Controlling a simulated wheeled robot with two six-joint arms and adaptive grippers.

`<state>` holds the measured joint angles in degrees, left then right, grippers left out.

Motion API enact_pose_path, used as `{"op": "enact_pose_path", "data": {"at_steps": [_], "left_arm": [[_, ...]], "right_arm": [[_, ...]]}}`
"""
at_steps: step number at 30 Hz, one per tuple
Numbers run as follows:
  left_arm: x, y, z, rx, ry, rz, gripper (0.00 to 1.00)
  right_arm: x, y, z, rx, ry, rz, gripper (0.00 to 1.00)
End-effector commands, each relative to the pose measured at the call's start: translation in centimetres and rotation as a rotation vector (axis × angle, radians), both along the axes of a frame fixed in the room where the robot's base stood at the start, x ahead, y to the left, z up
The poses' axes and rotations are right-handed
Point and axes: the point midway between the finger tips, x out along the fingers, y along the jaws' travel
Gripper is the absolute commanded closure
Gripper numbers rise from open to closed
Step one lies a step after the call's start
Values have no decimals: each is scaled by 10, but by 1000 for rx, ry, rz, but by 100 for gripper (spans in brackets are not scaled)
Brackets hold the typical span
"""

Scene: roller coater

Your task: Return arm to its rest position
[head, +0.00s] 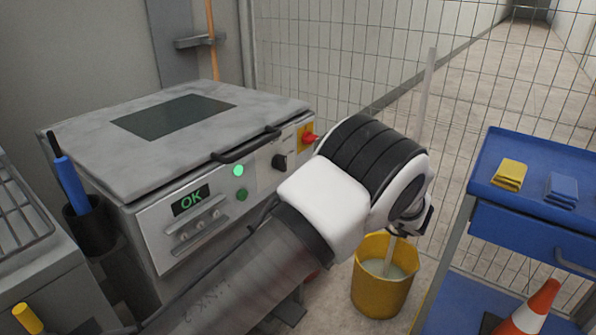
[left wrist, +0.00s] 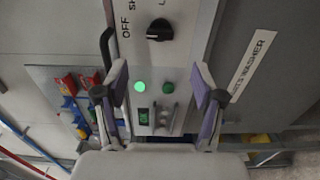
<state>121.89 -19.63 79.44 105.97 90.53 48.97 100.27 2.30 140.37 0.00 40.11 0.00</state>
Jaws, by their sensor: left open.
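My left arm reaches across the middle of the head view, in front of the grey machine's right end. Its left gripper (head: 418,212) shows only in part, dark and at the far end of the wrist, above the yellow bucket (head: 382,287). In the left wrist view the left gripper (left wrist: 160,68) is open, with two purple-lined fingers apart and nothing between them. Beyond the fingers is the machine's control panel (left wrist: 176,62), with a black knob (left wrist: 160,30) and a lit green lamp (left wrist: 140,87). My right gripper is not in view.
The machine's display (head: 191,200) reads OK. A red-and-yellow switch (head: 308,138) is close to my wrist. A blue cart (head: 520,206) with yellow and blue cloths stands at right, an orange cone (head: 530,310) low on it. A wire fence (head: 400,60) runs behind.

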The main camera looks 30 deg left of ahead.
Motion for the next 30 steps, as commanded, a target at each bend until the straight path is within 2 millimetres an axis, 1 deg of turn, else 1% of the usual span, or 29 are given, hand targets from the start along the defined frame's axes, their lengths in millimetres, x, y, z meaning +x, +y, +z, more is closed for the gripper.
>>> {"op": "enact_pose_path", "data": {"at_steps": [1, 3, 6, 18, 20, 21, 23, 26, 27, 29, 30], "left_arm": [[0, -9, 0, 2, 0, -2, 31], [-1, -17, 0, 1, 1, -1, 31], [-2, -23, 0, 0, 1, -1, 31], [-2, -23, 0, 0, 1, 0, 31], [-2, -23, -4, 0, 7, 0, 31], [-3, -21, -10, -3, 19, 4, 31], [-6, -10, -27, -14, 48, 24, 31], [-25, 21, -68, -8, 164, 66, 31], [-35, 39, -88, 20, 245, 50, 31], [-47, 67, -124, 59, 406, -32, 31], [-55, 83, -151, 75, 543, -120, 31]], "right_arm": [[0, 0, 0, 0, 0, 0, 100], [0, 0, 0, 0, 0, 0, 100], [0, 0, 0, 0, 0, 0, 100], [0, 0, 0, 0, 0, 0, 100], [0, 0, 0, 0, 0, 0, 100], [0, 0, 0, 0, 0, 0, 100], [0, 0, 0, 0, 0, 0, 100], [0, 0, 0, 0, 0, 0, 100], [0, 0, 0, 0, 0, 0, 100], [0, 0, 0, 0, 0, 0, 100], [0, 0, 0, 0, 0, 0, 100]]}}
